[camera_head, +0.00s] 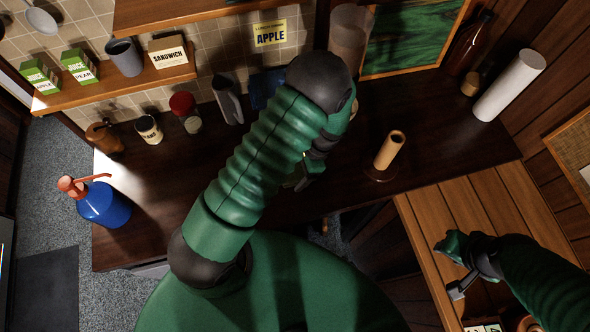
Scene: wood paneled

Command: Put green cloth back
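A small, crumpled-looking dark green patch (453,246), possibly the green cloth, shows above the slatted wooden top at the lower right. It touches or overlaps the end of my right arm. My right gripper (466,270) is over the slatted top; I cannot tell whether it grips the green patch. My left arm reaches up through the middle, and my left gripper (305,180) is over the dark counter, mostly hidden by its own arm. Its finger state is not clear.
The dark counter (450,150) holds a tan upright cylinder (389,150), a white roll (509,85), a brown bottle (468,48), a dark pitcher (228,100), jars and a blue pump bottle (104,204). A shelf (120,88) with boxes and a mug hangs at upper left. The slatted top (490,205) has bare room.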

